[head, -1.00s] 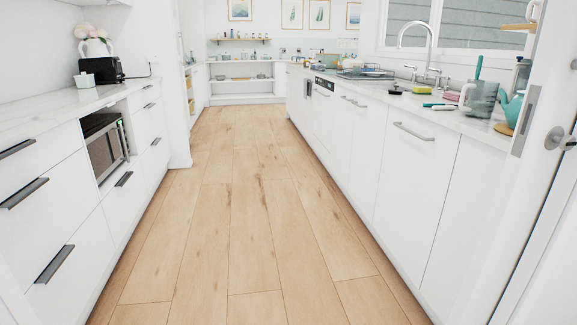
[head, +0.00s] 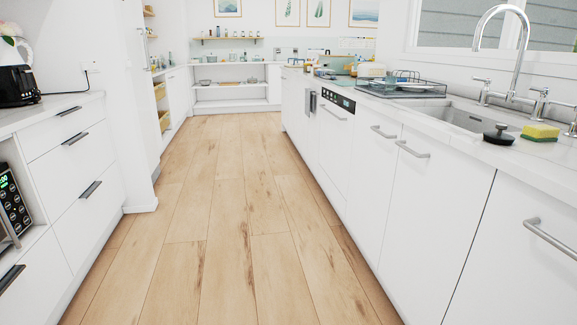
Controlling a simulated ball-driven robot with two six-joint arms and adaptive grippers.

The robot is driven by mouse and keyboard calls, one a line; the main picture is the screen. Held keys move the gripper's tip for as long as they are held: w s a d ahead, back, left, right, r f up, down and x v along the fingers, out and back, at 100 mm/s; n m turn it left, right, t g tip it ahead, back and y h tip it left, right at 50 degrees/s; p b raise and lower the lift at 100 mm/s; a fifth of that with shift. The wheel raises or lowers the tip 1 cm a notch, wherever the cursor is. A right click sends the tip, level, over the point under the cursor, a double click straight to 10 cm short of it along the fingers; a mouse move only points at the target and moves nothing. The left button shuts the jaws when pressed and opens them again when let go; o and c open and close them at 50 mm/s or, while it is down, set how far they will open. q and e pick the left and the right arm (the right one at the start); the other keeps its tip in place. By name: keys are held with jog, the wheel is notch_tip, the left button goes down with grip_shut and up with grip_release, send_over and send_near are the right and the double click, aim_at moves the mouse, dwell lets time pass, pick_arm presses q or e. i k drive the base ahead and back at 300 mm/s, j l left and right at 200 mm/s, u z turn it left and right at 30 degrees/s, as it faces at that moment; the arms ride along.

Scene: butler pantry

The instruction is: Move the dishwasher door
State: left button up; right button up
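The dishwasher door (head: 334,142) is a white front panel in the right-hand run of cabinets, beyond the sink cupboards. It looks shut, flush with its neighbours. A black control strip (head: 341,101) runs along its top, with a grey handle (head: 333,112) just below. Neither of my grippers shows in the head view.
The wooden floor (head: 227,220) of the aisle is clear. White drawers (head: 78,155) line the left and white cupboards (head: 420,190) with bar handles line the right. A sink (head: 463,117) and a dish rack (head: 402,86) are on the right counter.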

aim_at(337, 114)
jog(key=i+j+z, duration=0.1)
jog(key=i, duration=1.8)
jog(key=i+j+z, duration=0.1)
jog(key=i+z, duration=0.35)
jog(key=i+j+z, duration=0.65)
jog(key=z, duration=0.2)
jog(key=i+j, duration=0.05)
jog(key=i, duration=0.05)
